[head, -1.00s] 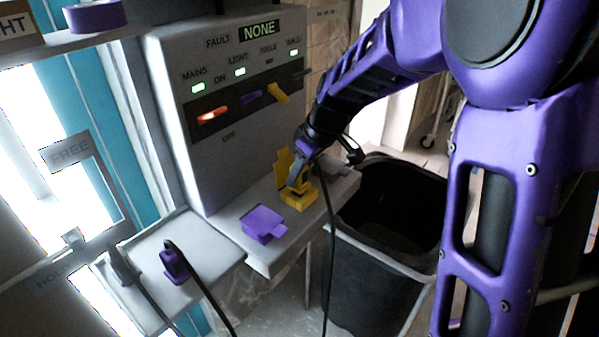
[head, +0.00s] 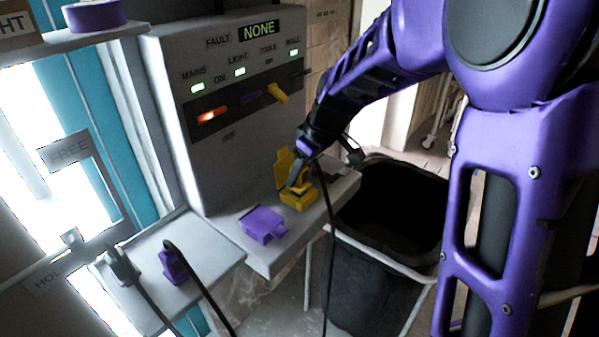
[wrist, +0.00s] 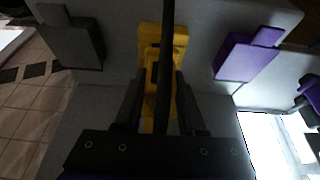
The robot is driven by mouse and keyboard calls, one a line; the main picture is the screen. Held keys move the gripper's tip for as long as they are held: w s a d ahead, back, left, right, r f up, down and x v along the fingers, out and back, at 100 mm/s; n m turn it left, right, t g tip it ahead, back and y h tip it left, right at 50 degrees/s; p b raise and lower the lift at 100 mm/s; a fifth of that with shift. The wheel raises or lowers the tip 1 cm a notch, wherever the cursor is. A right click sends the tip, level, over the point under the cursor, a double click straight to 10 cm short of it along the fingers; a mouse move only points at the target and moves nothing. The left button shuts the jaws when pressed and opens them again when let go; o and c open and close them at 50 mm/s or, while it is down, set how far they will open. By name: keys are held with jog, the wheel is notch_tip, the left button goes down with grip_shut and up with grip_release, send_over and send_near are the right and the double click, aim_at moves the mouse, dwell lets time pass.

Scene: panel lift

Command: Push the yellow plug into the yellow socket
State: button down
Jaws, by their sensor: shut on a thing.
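The yellow socket (head: 300,198) stands on the grey shelf below the panel, its yellow lid (head: 283,165) raised behind it. My gripper (head: 299,178) reaches down over the socket, shut on the yellow plug, which is mostly hidden by the fingers in the head view. In the wrist view the fingers (wrist: 155,105) close in on yellow parts, and a black cable runs up the middle of the picture. The yellow socket also shows there (wrist: 178,45). The plug is at the socket's mouth; I cannot tell how deep it sits.
A purple socket (head: 262,224) with its lid shut is left of the yellow one, and a grey one (wrist: 70,42) lies on its other side. A purple plug (head: 172,265) rests on the lower left shelf (head: 212,262). A black bin (head: 385,240) stands right.

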jog(key=shift+f+b, duration=0.6)
jog(key=shift+b, duration=0.05)
dwell(0.5)
jog(key=shift+c, duration=2)
grip_release()
jog(key=shift+r, duration=0.1)
jog(key=p+v, duration=0.2)
jog(key=v, duration=1.5)
jog(key=shift+p, duration=0.35)
jog(key=shift+d+r, duration=0.15)
